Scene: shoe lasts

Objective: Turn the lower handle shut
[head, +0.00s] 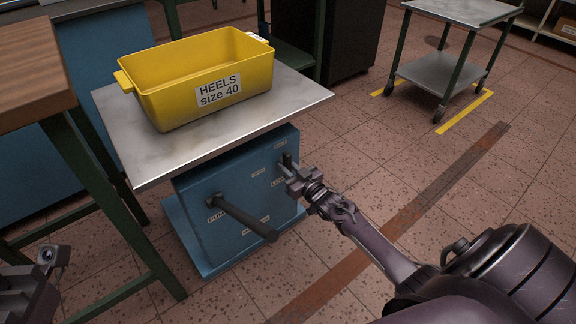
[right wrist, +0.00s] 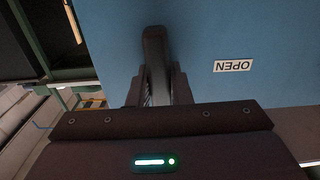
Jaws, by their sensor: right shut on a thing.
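The lower handle (head: 286,159) is a small dark lever on the right part of the blue front panel of a lift table (head: 235,215). My right gripper (head: 288,172) is at this handle and closed on it. In the right wrist view the handle (right wrist: 153,45) stands as a dark rounded bar between the fingers (right wrist: 157,88). A white label reading OPEN (right wrist: 233,66) shows upside down to the right of it. The fingers hide part of the handle, and its exact angle is hard to tell. Part of my left gripper (head: 30,285) shows at the lower left; its fingertips are not clear.
A long dark pump lever (head: 245,219) sticks out from the panel, left of my right gripper. A yellow bin (head: 165,95) labelled HEELS size 40 stands on the metal top (head: 155,155). A wooden-topped bench (head: 30,70) is at the left.

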